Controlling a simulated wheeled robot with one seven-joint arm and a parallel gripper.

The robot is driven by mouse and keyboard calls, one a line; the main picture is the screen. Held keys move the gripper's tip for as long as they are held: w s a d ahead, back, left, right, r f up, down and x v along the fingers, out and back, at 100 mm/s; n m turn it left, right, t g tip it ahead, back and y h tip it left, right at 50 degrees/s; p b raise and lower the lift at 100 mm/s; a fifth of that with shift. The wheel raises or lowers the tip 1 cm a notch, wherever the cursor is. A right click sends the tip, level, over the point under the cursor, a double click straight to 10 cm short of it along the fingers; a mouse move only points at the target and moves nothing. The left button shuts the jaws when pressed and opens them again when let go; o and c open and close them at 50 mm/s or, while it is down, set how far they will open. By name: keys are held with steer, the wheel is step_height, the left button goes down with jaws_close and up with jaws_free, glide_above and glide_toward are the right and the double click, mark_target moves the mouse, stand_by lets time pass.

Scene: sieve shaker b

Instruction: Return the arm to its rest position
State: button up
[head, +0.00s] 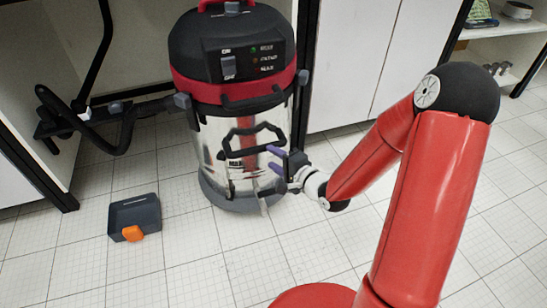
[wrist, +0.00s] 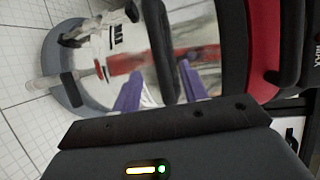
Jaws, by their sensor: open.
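My red arm reaches from the lower right of the head view to the front of a vacuum cleaner. My gripper (head: 276,160) is in front of the vacuum's silver drum, right of its middle. In the wrist view its two purple fingers (wrist: 160,90) are spread apart with nothing held between them. The vacuum cleaner (head: 235,60) stands upright, with a black and red top and a shiny drum. In the wrist view its drum (wrist: 205,40) fills the space beyond the fingers, and a black handle bar passes between or behind them; I cannot tell whether they touch.
A black hose and tube (head: 95,115) stand by the open cabinet at left. White cabinets (head: 355,60) are behind the vacuum. Shelves (head: 505,28) hold small items at upper right. Floor in front is clear.

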steer(key=s+d+r+n+g+h+p, duration=0.2)
steer(key=s+d+r+n+h, duration=0.1)
steer(key=d+r+n+h, duration=0.25)
steer(key=s+d+r+n+g+h+p, duration=0.1)
steer(key=s+d+r+n+h+p, duration=0.1)
steer(key=s+d+r+h, duration=0.5)
steer(key=s+r+n+g+y+p, duration=0.1)
steer(key=s+r, duration=0.4)
steer(key=s, duration=0.2)
steer(key=s+r+n+g+y+p, duration=0.1)
steer(key=s+r+n+g, duration=0.1)
steer(key=s+r, duration=0.3)
steer(key=s, duration=0.3)
steer(key=shift+s+a+r+g, duration=0.2)
steer(key=shift+a+r+g, duration=0.1)
steer(key=shift+a, duration=0.1)
